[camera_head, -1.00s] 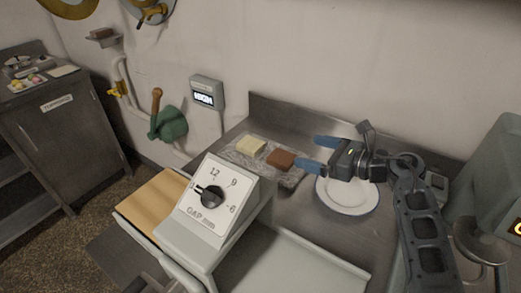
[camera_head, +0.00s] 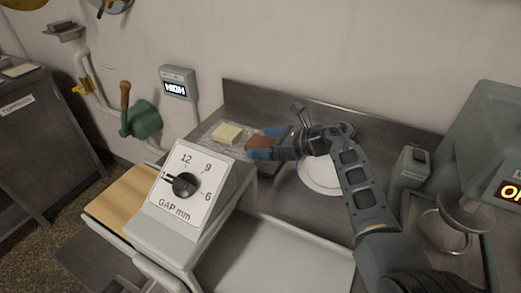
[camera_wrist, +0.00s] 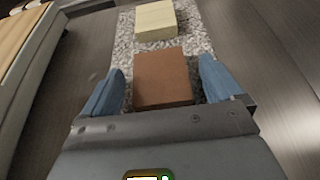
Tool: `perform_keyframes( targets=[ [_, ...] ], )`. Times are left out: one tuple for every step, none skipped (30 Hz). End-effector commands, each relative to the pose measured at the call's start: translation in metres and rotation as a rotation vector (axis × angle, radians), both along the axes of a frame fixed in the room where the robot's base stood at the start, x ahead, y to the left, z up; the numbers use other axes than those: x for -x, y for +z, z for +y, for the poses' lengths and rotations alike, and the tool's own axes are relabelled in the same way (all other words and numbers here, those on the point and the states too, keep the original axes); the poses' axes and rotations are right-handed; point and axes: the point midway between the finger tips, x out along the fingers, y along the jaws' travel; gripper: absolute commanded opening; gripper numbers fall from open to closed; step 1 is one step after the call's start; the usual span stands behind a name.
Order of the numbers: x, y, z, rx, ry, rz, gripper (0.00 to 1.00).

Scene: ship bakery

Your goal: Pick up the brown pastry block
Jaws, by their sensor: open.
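The brown pastry block (camera_wrist: 163,78) lies flat on a grey speckled mat in the wrist view, between the two blue fingers of my gripper (camera_wrist: 160,88). A gap shows on each side of the block, so the fingers look apart from it. In the head view the brown pastry block (camera_head: 262,142) is partly hidden behind my gripper (camera_head: 262,148), which is open around it. A pale yellow block (camera_wrist: 156,20) lies on the same mat just beyond the brown one.
A machine with a gap dial (camera_head: 184,186) stands left of and nearer than the mat (camera_head: 205,137). A white plate (camera_head: 318,178) sits right of the block, under my arm. A wall (camera_head: 300,50) rises behind the steel counter. A grey machine (camera_head: 480,150) stands at the right.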

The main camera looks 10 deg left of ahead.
Motion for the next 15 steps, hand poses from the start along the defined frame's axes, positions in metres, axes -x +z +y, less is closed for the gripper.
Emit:
perform_keyframes(
  targets=[
    [-0.0003, -0.0004, 0.0012, 0.000, 0.000, 0.000, 0.94],
    [-0.0004, -0.0002, 0.0014, 0.000, 0.000, 0.000, 0.94],
    [-0.0004, 0.0002, 0.0013, 0.000, 0.000, 0.000, 0.94],
    [-0.0003, 0.0003, 0.0012, 0.000, 0.000, 0.000, 0.94],
    [-0.0003, 0.0004, 0.0011, 0.000, 0.000, 0.000, 0.94],
    [-0.0003, 0.0003, 0.0011, 0.000, 0.000, 0.000, 0.94],
    [-0.0003, 0.0003, 0.0011, 0.000, 0.000, 0.000, 0.93],
    [-0.0002, 0.0002, 0.0009, 0.000, 0.000, 0.000, 0.90],
    [-0.0002, 0.0002, 0.0009, 0.000, 0.000, 0.000, 0.86],
    [-0.0002, 0.0002, 0.0009, 0.000, 0.000, 0.000, 0.83],
    [-0.0002, 0.0002, 0.0009, 0.000, 0.000, 0.000, 0.80],
    [-0.0002, 0.0002, 0.0008, 0.000, 0.000, 0.000, 0.76],
    [-0.0002, 0.0002, 0.0008, 0.000, 0.000, 0.000, 0.73],
    [-0.0002, 0.0002, 0.0008, 0.000, 0.000, 0.000, 0.71],
    [-0.0002, 0.0002, 0.0008, 0.000, 0.000, 0.000, 0.67]
  ],
)
